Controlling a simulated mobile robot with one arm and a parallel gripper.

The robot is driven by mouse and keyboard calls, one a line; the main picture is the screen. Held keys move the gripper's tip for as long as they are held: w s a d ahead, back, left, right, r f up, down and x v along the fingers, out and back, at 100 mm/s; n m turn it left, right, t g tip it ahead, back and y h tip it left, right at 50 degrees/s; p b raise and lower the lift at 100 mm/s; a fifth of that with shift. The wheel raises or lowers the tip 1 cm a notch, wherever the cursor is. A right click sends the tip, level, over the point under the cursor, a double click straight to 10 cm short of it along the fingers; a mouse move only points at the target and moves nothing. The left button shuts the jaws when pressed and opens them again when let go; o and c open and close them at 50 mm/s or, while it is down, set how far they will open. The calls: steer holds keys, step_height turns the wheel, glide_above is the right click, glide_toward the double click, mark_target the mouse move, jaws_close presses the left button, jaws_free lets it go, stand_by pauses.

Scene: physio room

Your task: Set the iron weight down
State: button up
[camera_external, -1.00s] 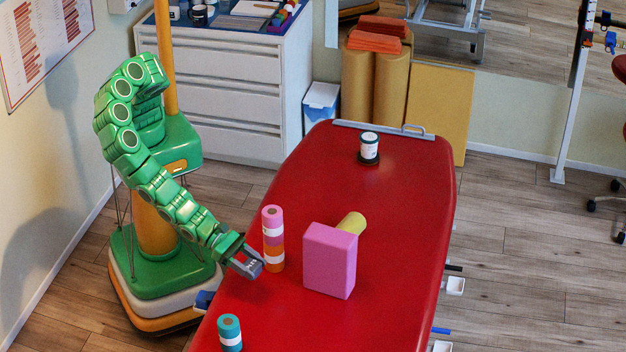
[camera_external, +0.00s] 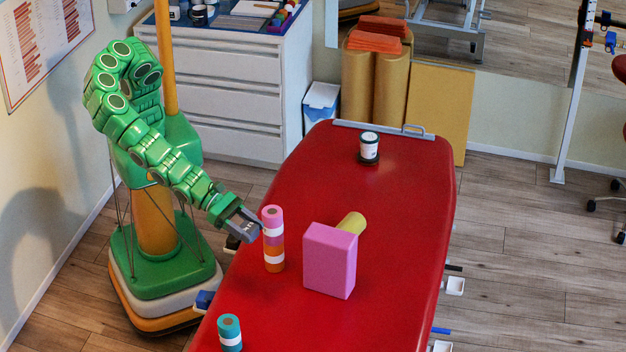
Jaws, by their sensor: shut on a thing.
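My gripper (camera_external: 249,231) is over the left edge of the red treatment table (camera_external: 330,325), to the left of a pink-and-orange stack of rolls (camera_external: 273,240). It is shut on a small dark grey thing, taken to be the iron weight, which is mostly hidden between the fingers. Its outline cannot be told clearly from the grey fingers. It is held up near the top half of the stack, close beside it; whether they touch cannot be told.
A pink block (camera_external: 329,262) leans on or stands against a yellow roller (camera_external: 352,223) mid-table. A teal roll (camera_external: 229,333) stands at the near left. A white-and-black jar (camera_external: 369,142) stands on a dark disc at the far end. The table's right side is clear.

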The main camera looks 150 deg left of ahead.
step_height(320, 180, up, 4)
steer(key=shift+s+a+r, duration=0.15)
steer(key=shift+a, duration=0.45)
steer(key=s+a+n+g+y, duration=0.1)
steer(key=s+a+n, duration=0.15)
steer(key=a, duration=0.55)
steer(key=s+a+n+g+y, duration=0.1)
steer(key=s+a+y, duration=0.15)
steer(key=a, duration=0.45)
steer(key=n+g+y, duration=0.3)
steer(key=n+g, duration=0.5)
steer(key=g, duration=0.2)
glide_above(325, 167)
steer(key=shift+s+f, duration=0.1)
steer(key=shift+f, duration=13.95)
steer(key=shift+f, duration=0.1)
